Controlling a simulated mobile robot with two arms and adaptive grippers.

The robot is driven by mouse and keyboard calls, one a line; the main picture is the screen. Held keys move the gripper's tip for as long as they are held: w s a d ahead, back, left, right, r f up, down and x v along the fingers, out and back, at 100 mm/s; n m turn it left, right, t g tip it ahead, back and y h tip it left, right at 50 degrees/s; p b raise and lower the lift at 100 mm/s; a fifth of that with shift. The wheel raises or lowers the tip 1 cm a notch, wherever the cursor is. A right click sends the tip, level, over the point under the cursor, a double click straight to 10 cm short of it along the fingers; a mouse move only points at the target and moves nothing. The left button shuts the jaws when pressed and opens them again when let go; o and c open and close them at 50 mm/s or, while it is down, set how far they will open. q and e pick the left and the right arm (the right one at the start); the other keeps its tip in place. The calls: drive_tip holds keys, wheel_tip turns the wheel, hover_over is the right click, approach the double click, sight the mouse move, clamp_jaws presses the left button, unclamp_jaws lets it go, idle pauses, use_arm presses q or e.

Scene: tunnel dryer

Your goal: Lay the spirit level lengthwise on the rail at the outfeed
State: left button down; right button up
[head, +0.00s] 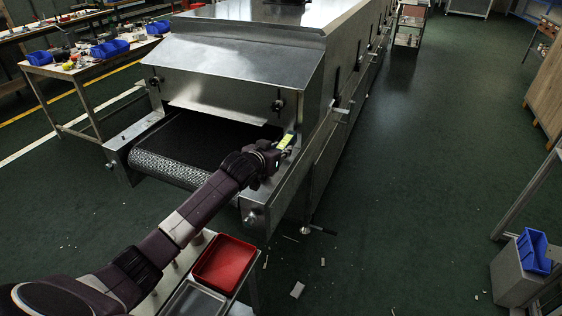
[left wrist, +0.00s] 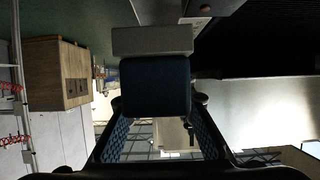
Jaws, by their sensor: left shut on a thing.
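The spirit level (head: 287,141) shows as a short yellow-green strip at the tip of my left gripper (head: 273,153), which is shut on it. It is over or beside the right side rail (head: 262,193) of the outfeed. I cannot tell whether it touches the rail. The gripper hides much of it. In the left wrist view, a dark blunt block (left wrist: 155,88), perhaps the level's end, stands in front of the fingers of my left gripper (left wrist: 158,138). My right gripper is not in view.
The dryer's belt (head: 172,158) lies left of the gripper, under the steel hood (head: 235,60). A red tray (head: 224,262) and a grey tray (head: 194,300) sit on a small table below the outfeed. The floor right of the dryer is mostly clear, with small scraps near the table.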

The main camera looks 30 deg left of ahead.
sight(281, 168)
use_arm(q)
drive_tip(key=shift+f, duration=2.2)
drive_tip(key=c, duration=1.6)
unclamp_jaws()
drive_tip(key=shift+f, duration=0.15)
drive_tip(key=shift+s, duration=0.1)
drive_tip(key=v, duration=1.2)
